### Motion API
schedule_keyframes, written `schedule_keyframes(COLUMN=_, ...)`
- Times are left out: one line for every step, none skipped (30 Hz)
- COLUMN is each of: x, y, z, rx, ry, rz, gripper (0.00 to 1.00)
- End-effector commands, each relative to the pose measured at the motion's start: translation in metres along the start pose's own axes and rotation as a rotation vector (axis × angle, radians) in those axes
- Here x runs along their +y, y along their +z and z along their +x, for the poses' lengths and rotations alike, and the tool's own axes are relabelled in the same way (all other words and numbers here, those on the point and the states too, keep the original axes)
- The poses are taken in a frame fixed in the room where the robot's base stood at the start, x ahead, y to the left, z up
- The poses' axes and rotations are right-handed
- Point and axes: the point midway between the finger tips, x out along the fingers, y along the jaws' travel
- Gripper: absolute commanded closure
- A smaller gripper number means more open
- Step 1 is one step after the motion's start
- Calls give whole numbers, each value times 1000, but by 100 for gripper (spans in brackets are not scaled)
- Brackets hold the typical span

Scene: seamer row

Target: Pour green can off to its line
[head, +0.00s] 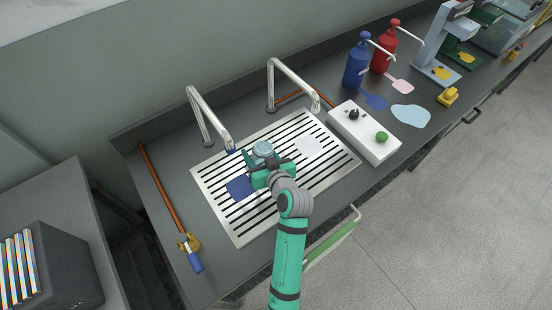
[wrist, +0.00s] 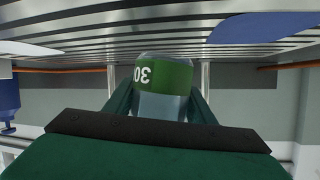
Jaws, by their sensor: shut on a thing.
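My gripper (head: 264,168) is shut on the green can, over the slotted metal grate (head: 225,216). In the head view the can (head: 262,149) shows its pale grey-blue top just beyond the fingers. In the wrist view, which is upside down, the can (wrist: 163,75) sits between the two dark green fingers. Its green band bears an inverted "30", so the can looks about upright. Its inside and any line or liquid level are not visible. I cannot tell whether it touches the grate.
Two bent metal taps, left (head: 207,112) and right (head: 290,75), rise behind the grate. A dark blue patch (head: 239,187) and a white patch (head: 308,146) lie on the grate. A white control box (head: 365,135), blue pump bottle (head: 357,65) and red pump bottle (head: 384,50) stand to the right.

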Motion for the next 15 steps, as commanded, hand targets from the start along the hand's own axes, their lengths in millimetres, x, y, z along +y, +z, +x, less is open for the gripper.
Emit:
schedule_keyframes(x=0, y=-1, z=0, rx=2, ry=-1, rz=2, gripper=83)
schedule_keyframes(x=0, y=-1, z=0, rx=2, ry=-2, rz=4, gripper=83)
schedule_keyframes(x=-1, y=-1, z=0, rx=2, ry=-3, rz=6, gripper=83)
schedule_keyframes(x=-1, y=-1, z=0, rx=2, ry=-3, rz=7, gripper=83)
schedule_keyframes(x=-1, y=-1, z=0, rx=3, ry=-4, rz=9, gripper=83)
schedule_keyframes(x=-1, y=-1, z=0, rx=3, ry=-4, rz=11, gripper=83)
schedule_keyframes(x=-1, y=-1, z=0, rx=3, ry=-5, rz=13, gripper=83)
schedule_keyframes(x=-1, y=-1, z=0, rx=3, ry=-6, rz=14, gripper=83)
schedule_keyframes(x=-1, y=-1, z=0, rx=3, ry=-7, rz=16, gripper=83)
schedule_keyframes(x=-1, y=-1, z=0, rx=3, ry=-8, rz=18, gripper=83)
schedule_keyframes(x=-2, y=-2, z=0, rx=3, ry=-9, rz=19, gripper=83)
schedule_keyframes(x=-2, y=-2, z=0, rx=3, ry=-11, rz=21, gripper=83)
schedule_keyframes(x=-3, y=-2, z=0, rx=3, ry=-12, rz=23, gripper=83)
schedule_keyframes(x=-3, y=-2, z=0, rx=3, ry=-14, rz=24, gripper=83)
schedule_keyframes(x=-4, y=-2, z=0, rx=3, ry=-15, rz=26, gripper=83)
